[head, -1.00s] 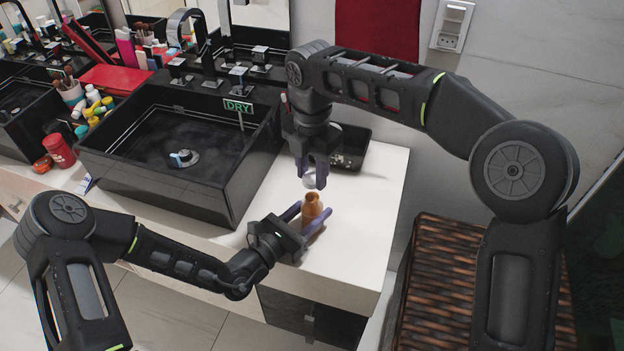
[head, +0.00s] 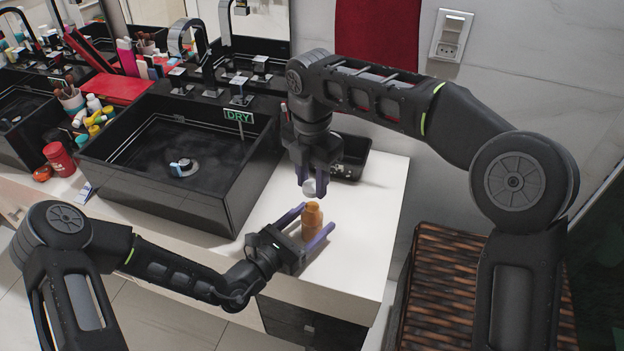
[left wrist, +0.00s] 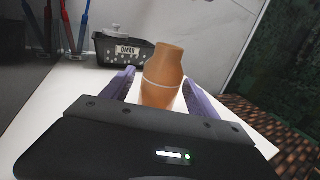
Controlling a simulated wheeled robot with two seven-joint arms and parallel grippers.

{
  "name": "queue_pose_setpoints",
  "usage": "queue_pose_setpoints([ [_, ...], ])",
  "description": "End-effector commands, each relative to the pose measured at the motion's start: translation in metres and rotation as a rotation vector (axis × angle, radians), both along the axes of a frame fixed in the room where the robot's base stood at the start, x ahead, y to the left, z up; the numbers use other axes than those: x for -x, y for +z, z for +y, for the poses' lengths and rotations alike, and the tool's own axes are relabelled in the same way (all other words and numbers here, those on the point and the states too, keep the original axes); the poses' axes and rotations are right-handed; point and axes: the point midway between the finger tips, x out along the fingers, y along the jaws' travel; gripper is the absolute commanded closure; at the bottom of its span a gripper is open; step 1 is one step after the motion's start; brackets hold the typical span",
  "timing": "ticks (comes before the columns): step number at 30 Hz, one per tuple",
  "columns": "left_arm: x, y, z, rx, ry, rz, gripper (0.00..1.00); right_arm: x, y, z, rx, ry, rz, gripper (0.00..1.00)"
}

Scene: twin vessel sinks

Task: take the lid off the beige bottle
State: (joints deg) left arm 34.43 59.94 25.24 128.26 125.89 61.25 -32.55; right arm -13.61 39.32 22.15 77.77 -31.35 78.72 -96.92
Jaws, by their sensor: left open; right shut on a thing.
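The beige bottle (head: 312,219), orange-brown in the pictures, stands upright on the white counter without a lid on its neck. My left gripper (head: 311,224) is open, with its purple fingers on either side of the bottle; the left wrist view shows the bottle (left wrist: 162,78) between them. My right gripper (head: 311,183) is above the bottle, shut on a small whitish lid (head: 309,187). The lid is apart from the bottle's neck.
A black vessel sink (head: 180,165) with a DRY sign (head: 239,117) is to the left. A black tray (head: 352,158) lies behind my right gripper; the left wrist view shows it labelled (left wrist: 126,50). A wicker basket (head: 455,290) is to the right. The counter (head: 375,215) right of the bottle is clear.

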Motion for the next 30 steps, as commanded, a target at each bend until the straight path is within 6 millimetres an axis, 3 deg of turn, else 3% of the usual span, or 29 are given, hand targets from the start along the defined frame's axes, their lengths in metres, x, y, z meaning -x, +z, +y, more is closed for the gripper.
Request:
queue_pose_setpoints([
  [18, 0.078, -0.001, 0.072, -0.001, 0.003, 0.003, 0.32, 0.0, -0.009, 0.0, 0.0, 0.0, 0.0, 1.0],
  [30, 0.085, 0.0, 0.076, 0.001, 0.0, 0.001, 0.32, 0.0, -0.009, 0.0, 0.0, 0.0, 0.0, 1.0],
])
